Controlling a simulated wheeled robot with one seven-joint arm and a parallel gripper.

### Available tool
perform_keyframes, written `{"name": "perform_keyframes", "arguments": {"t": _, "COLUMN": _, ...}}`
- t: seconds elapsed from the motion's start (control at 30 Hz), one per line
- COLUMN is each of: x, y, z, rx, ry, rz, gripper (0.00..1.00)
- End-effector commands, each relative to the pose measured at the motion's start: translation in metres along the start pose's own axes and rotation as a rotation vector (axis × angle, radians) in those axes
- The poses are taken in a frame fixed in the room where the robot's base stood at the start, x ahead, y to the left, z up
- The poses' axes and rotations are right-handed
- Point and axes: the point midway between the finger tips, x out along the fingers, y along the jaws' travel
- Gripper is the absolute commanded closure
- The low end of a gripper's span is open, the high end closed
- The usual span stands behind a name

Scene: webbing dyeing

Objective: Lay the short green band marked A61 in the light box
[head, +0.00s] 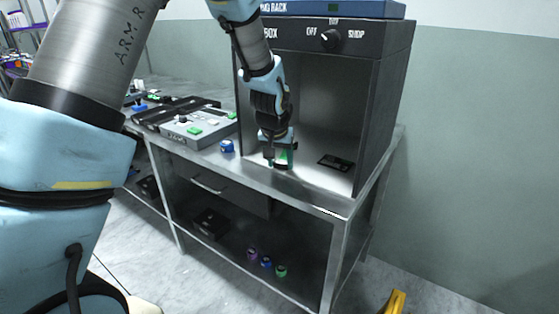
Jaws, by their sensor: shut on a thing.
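The light box (392,95) is a dark, open-fronted cabinet on the metal bench, with a pale lit interior and a knob on its top panel. My gripper (278,160) points down at the front left of its opening, close above the floor of the box. It is shut on a small green band (284,157), partly hidden by the fingers. I cannot read a mark on it. Whether the band touches the floor is unclear.
A dark flat piece (336,162) lies inside the box at the right. A blue roll (227,146) and a grey tray (180,138) with small coloured pieces stand left of the box. Several rolls and a black box (211,223) sit on the lower shelf.

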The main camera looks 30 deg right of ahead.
Motion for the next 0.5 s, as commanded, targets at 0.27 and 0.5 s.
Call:
{"name": "perform_keyframes", "arguments": {"t": 0.27, "x": -0.0001, "y": -0.0001, "z": -0.0001, "rx": 0.0, "ry": 0.001, "rz": 0.0, "gripper": 0.41}}
{"name": "perform_keyframes", "arguments": {"t": 0.5, "x": -0.0002, "y": -0.0001, "z": -0.0001, "rx": 0.0, "ry": 0.001, "rz": 0.0, "gripper": 0.14}}
